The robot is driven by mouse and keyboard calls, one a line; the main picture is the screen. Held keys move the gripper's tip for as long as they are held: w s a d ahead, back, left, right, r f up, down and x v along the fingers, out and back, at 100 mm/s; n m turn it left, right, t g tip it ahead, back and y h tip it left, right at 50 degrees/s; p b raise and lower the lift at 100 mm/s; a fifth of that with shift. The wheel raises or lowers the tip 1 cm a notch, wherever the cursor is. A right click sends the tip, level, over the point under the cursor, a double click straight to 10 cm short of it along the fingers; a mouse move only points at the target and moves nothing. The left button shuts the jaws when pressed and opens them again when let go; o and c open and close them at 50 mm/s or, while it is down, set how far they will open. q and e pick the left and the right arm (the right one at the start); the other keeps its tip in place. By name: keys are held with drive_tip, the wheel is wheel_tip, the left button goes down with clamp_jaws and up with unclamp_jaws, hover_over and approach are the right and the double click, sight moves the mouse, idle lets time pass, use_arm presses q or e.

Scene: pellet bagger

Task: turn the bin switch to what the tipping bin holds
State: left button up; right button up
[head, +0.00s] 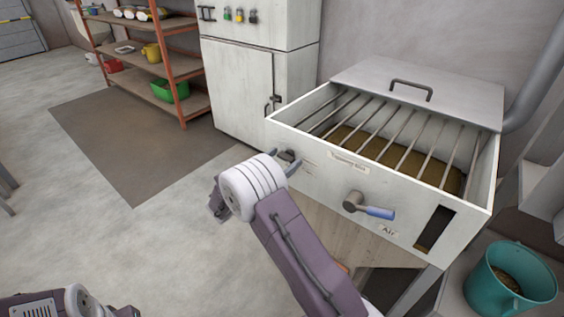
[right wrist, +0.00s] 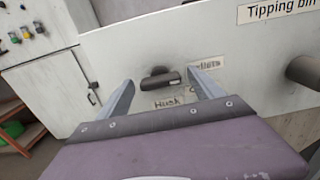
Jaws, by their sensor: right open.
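The tipping bin (head: 325,165) is a white box with a grille of bars on top. Brown-olive loose material (head: 433,172) lies under the bars; its grain is too small to name. The bin switch is a small dark knob on the bin's front (right wrist: 160,80). Its bar lies nearly level in the right wrist view. A "Pellets" label (right wrist: 208,65) sits to its upper right and a "Husk" label (right wrist: 168,102) below it. My right gripper (head: 284,161) is open, its fingers reaching toward either side of the switch; contact cannot be told.
A blue-handled lever (head: 370,207) marked "Air" juts from the bin's front, right of the switch. A teal bucket (head: 490,277) stands at the right. A white cabinet (head: 240,85) and an orange shelf (head: 165,60) stand behind. The floor at left is clear.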

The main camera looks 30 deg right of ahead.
drive_tip(key=c, duration=1.4)
